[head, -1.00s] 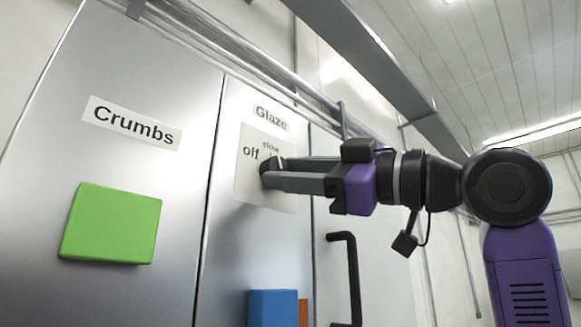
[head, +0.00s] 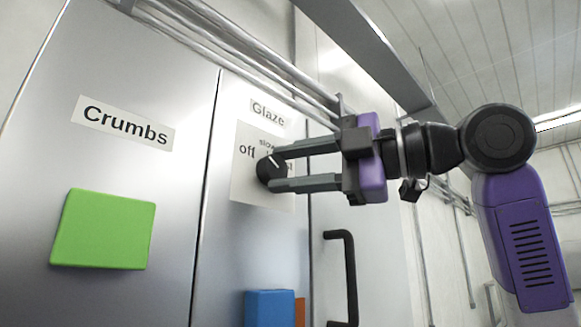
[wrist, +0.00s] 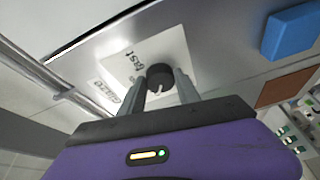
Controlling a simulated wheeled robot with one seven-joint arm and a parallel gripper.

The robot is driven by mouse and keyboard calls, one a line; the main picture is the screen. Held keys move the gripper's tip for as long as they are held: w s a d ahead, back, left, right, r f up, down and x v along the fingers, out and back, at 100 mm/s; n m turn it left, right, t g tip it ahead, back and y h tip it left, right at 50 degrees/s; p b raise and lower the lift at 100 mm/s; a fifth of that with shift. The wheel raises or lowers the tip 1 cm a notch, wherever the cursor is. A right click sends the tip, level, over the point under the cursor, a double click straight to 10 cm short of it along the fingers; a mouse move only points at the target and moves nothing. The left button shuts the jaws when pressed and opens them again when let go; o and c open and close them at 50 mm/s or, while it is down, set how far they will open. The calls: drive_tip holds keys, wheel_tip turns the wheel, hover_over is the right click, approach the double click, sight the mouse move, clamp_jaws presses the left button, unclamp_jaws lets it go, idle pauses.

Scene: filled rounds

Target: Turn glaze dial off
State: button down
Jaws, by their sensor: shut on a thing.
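The glaze dial (head: 270,172) is a round black knob with a white pointer line, on a pale plate (head: 248,190) under the "Glaze" label (head: 268,113). The pointer slants up toward the "slow" side, not at "off". My gripper (head: 272,172) is shut on the dial, one finger above and one below. The wrist view shows the black dial (wrist: 159,77) between the fingertips.
A green block (head: 103,230) sits on the panel under the "Crumbs" label (head: 122,122). A blue block (head: 270,308) and an orange piece (head: 300,312) are below the dial. A black handle (head: 350,275) stands to the right. Metal pipes (head: 235,60) run above.

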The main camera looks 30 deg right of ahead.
idle(0.5)
drive_tip(key=c, duration=0.9)
unclamp_jaws()
drive_tip(key=shift+o, duration=0.2)
drive_tip(key=b+v, duration=0.2)
drive_tip(key=v, duration=0.5)
drive_tip(key=shift+s+d+b, duration=0.2)
drive_tip(key=shift+s+b, duration=0.15)
drive_tip(key=shift+b, duration=0.05)
